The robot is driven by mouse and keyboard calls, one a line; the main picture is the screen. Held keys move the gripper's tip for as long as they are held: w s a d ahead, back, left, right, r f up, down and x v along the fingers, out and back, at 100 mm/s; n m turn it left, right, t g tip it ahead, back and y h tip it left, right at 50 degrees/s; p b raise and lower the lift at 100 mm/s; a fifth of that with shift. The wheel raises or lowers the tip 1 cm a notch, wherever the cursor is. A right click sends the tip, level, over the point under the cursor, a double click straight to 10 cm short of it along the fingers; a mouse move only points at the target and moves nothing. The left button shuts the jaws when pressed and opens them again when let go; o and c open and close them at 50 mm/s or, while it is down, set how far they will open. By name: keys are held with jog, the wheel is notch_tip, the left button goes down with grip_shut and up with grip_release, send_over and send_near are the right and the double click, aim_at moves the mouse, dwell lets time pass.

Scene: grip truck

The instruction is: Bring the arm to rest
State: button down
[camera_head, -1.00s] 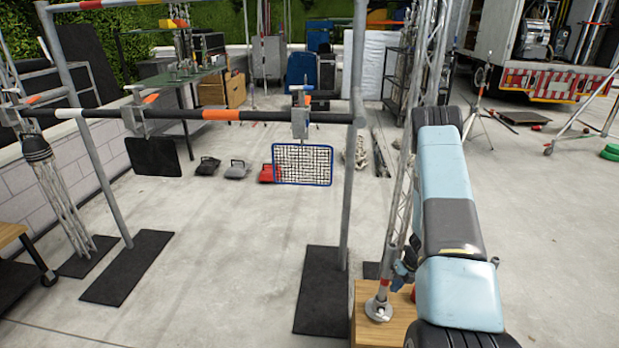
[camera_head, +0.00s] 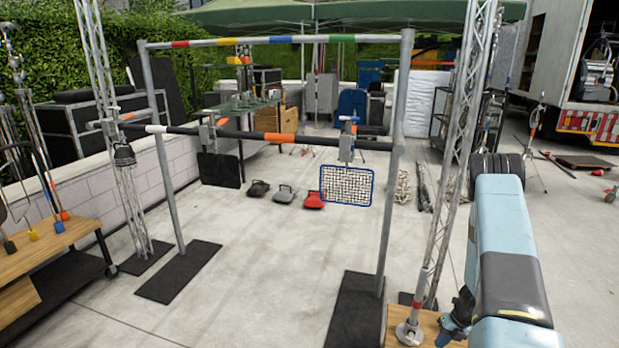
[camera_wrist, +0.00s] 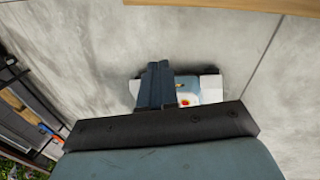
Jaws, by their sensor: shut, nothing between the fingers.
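My gripper (camera_wrist: 160,82) shows in the wrist view as two dark blue-grey fingers side by side, shut with nothing between them. It hangs over pale concrete floor (camera_wrist: 80,60). Behind the fingers is a white and blue-grey part with a red button, which looks like my own body. In the head view my arm (camera_head: 507,250), light blue with dark bands, fills the lower right. Its far end there is folded and I cannot clearly make out the fingers.
A pipe frame (camera_head: 392,170) stands at centre with a blue-edged mesh panel (camera_head: 346,186) and a black flag (camera_head: 219,170) hung on it. A lattice truss stand (camera_head: 465,130) rises close left of my arm. A truck (camera_head: 590,122) stands at back right.

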jog(key=w+a+r+n, duration=0.2)
jog(key=r+n, duration=0.1)
jog(key=r, duration=0.4)
jog(key=w+a+r+n+t, duration=0.1)
jog(key=a+r+n, duration=0.15)
jog(key=r, duration=0.55)
jog(key=w+a+r+n, duration=0.2)
jog(key=r+n, duration=0.1)
jog(key=r, duration=0.4)
jog(key=s+a+r+n+t, duration=0.1)
jog(key=s+a+r+n, duration=0.2)
jog(key=r, duration=0.6)
jog(key=s+a+r+n, duration=0.1)
jog(key=a+r+n, duration=0.4)
jog(key=r, duration=0.5)
jog(key=s+a+r+n+t+h, duration=0.1)
jog(key=s+a+r+n, duration=0.1)
jog(key=s+r+n, duration=0.4)
jog(key=s+a+r+n, duration=0.3)
jog(key=s+r+n, duration=0.15)
jog(key=r, duration=0.45)
jog(key=s+r+n+t+h, duration=0.1)
jog(key=s+r+n, duration=0.2)
jog(key=s+n, duration=0.2)
jog(key=s+a+r+n+t+h, duration=0.1)
jog(key=s+r+n, duration=0.3)
jog(key=s, duration=0.8)
jog(key=shift+s+a+n+h, duration=0.3)
jog(key=shift+n+h, duration=0.1)
jog(key=shift+n, duration=0.3)
